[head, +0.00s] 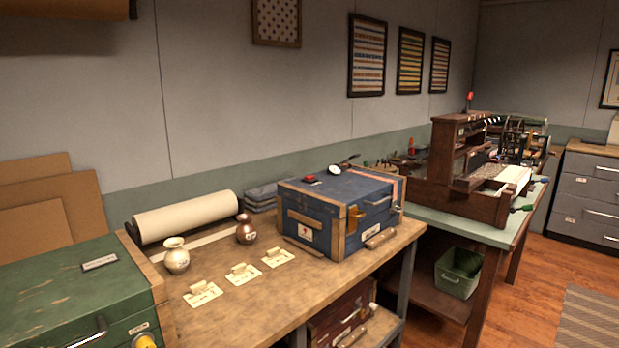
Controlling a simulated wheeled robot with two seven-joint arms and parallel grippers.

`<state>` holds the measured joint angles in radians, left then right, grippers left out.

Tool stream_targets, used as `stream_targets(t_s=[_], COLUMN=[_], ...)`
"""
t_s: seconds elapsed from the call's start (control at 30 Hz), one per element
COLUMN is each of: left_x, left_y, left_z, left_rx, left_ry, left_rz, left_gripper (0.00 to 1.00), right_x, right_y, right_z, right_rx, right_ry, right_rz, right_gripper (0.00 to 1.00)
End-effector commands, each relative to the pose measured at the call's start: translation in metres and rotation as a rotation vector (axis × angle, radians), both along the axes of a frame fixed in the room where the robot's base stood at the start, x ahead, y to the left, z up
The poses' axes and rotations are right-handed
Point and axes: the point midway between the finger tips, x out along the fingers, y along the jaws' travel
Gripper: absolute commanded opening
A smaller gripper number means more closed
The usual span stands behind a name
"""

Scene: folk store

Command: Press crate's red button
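A blue crate (327,214) with wooden edges stands on the right part of the wooden workbench in the head view. A small red button (310,179) on a dark base sits on the crate's top, near its back left corner. A white round thing with a dark handle (340,166) lies near the top's back edge, to the right of the button. Nothing covers the button. Neither of my grippers shows in the head view.
A green crate (62,292) stands at the lower left, with a yellow knob on its front. A cream vase (176,256), a brown vase (246,230) and label cards (242,273) stand on the workbench (262,313). A paper roll (186,217) lies behind.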

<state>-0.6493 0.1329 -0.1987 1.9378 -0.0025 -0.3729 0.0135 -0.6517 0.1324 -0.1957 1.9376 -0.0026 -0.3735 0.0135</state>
Motion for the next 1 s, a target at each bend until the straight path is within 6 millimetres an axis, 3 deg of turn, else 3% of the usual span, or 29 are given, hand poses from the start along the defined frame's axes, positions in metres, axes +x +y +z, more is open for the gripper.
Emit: stream_targets(t_s=[0.03, 0.1, 1.0], left_x=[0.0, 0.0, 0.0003], left_y=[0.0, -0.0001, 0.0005], left_z=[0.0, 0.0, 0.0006], left_rx=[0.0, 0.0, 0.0], left_ry=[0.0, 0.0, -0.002], left_rz=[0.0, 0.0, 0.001], left_gripper=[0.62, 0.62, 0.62], right_x=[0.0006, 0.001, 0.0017], right_y=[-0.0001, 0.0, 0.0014], right_z=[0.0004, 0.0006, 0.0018], right_rx=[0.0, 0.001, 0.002], right_ry=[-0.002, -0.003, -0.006], right_rz=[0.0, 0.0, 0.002], right_gripper=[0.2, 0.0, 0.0])
